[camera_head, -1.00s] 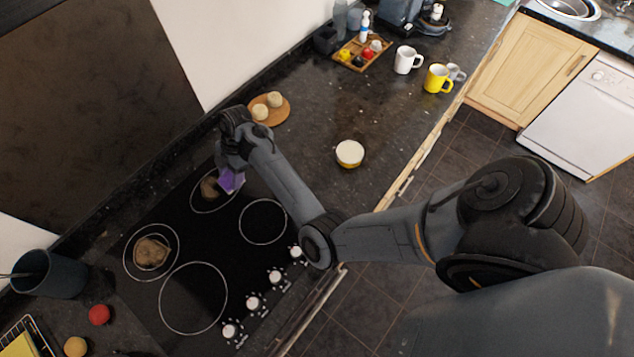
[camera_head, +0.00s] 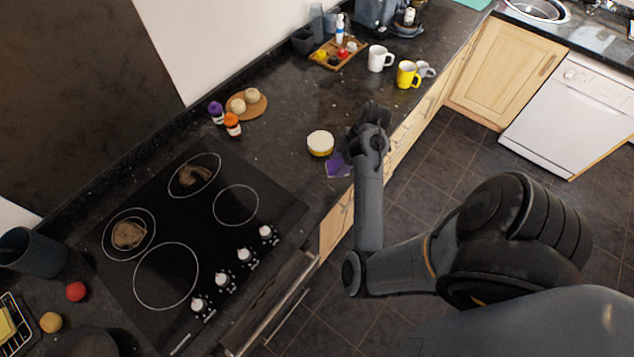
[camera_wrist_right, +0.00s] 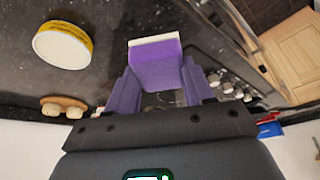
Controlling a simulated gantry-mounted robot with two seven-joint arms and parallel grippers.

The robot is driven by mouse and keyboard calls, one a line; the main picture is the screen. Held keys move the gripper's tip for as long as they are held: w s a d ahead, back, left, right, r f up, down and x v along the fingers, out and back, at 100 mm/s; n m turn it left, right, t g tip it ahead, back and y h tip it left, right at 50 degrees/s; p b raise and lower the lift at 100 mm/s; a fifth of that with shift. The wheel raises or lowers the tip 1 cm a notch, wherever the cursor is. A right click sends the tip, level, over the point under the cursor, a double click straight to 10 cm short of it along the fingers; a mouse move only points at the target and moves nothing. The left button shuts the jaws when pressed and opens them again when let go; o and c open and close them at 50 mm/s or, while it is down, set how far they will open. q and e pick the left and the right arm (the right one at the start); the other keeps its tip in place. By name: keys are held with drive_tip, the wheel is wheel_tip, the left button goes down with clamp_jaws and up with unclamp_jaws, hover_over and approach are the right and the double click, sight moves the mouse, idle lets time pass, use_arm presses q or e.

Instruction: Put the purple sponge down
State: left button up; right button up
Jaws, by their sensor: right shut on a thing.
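The purple sponge (camera_head: 338,166) shows near the front edge of the dark counter, just below a yellow-and-white round tub. My right gripper (camera_wrist_right: 158,88) is shut on the sponge, which also shows in the right wrist view (camera_wrist_right: 156,66) as a purple block with a pale far edge, between two purple fingers. In the head view my right wrist and arm partly block the counter edge beside it. I cannot tell whether the sponge touches the counter. My left gripper is not in view.
The tub (camera_head: 320,143) stands close to the sponge. Two shakers (camera_head: 232,125) and a round board (camera_head: 248,113) lie to the left. A black hob (camera_head: 190,240) with brown patches is lower left. Mugs (camera_head: 408,75) and a wooden tray (camera_head: 337,54) stand farther back. Counter between board and tub is clear.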

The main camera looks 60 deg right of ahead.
sight(338, 161)
drive_tip(key=shift+s+d, duration=0.15)
drive_tip(key=shift+s, duration=0.45)
drive_tip(key=shift+s+b, duration=0.2)
drive_tip(key=shift+b, duration=0.1)
drive_tip(key=w+f+b, duration=0.2)
drive_tip(key=w+b, duration=0.1)
drive_tip(key=b, duration=0.1)
drive_tip(key=shift+f, duration=0.35)
drive_tip(key=w+f, duration=0.1)
drive_tip(key=w, duration=0.1)
drive_tip(key=w+f+p, duration=0.1)
drive_tip(key=w, duration=0.1)
drive_tip(key=w+f+p, duration=0.1)
drive_tip(key=w, duration=0.2)
drive_tip(key=shift+w, duration=0.1)
drive_tip(key=shift+w+f, duration=0.4)
drive_tip(key=shift+a+f+p, duration=0.2)
drive_tip(key=shift+f+p, duration=0.3)
drive_tip(key=shift+f, duration=1.55)
